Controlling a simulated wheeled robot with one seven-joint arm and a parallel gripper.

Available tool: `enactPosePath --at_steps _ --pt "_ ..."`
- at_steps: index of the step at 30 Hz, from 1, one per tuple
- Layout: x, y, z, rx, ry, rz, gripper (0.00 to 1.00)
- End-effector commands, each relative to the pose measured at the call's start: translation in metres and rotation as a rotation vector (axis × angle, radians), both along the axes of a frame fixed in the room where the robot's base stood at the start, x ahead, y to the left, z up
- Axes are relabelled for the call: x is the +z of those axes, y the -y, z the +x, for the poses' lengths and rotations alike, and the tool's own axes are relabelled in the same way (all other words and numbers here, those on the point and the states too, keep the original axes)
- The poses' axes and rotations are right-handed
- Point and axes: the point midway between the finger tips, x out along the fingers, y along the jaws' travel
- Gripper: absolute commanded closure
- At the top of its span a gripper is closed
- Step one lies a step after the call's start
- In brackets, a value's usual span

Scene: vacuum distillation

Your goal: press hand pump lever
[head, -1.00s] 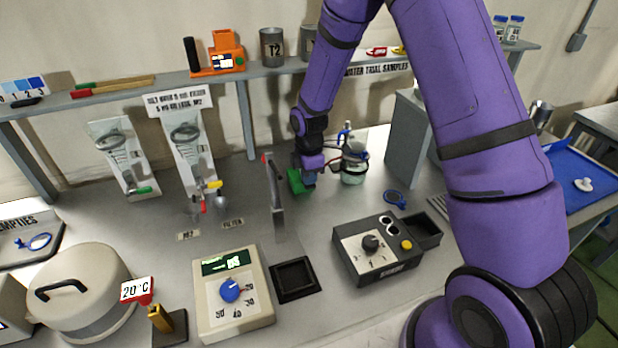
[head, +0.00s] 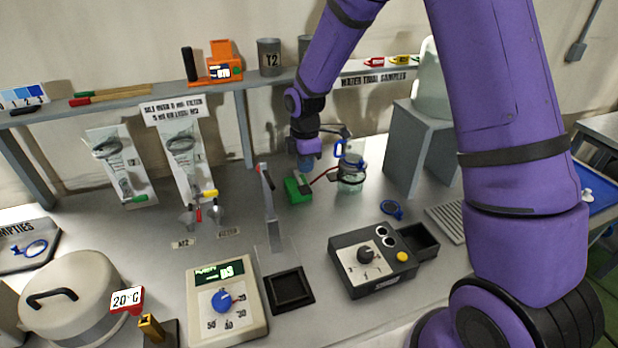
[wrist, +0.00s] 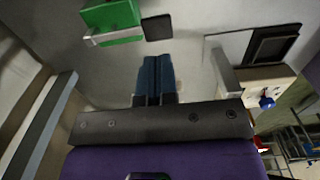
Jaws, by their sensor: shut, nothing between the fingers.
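The hand pump is a small green box (head: 298,189) on the bench, left of a glass jar (head: 351,172). A red hose runs from beside it towards the jar. In the wrist view the green body (wrist: 112,22) is at the top, with a pale bar along its edge and a dark flat pad (wrist: 157,27) beside it, perhaps the lever's end. My gripper (head: 306,165) is just above and behind the pump in the head view. Its blue fingers (wrist: 155,62) are shut together and empty, below the pad in the wrist picture, with a visible gap.
A tall grey metal post (head: 269,205) stands left of the pump. A grey stand (head: 418,150) is at the right. A black control box (head: 372,262) and a blue ring (head: 391,208) lie nearer the front. Bench around the pump's front is clear.

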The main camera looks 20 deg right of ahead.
Motion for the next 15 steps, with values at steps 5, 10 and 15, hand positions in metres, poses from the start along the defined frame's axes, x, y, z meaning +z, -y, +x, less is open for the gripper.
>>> enactPosePath --at_steps 5,10,15 --pt "0.037 0.000 0.000 0.000 0.004 0.001 1.00" --pt "0.060 0.000 -0.002 0.002 0.002 0.000 1.00" --pt "0.071 0.000 -0.002 0.002 0.000 0.000 1.00"
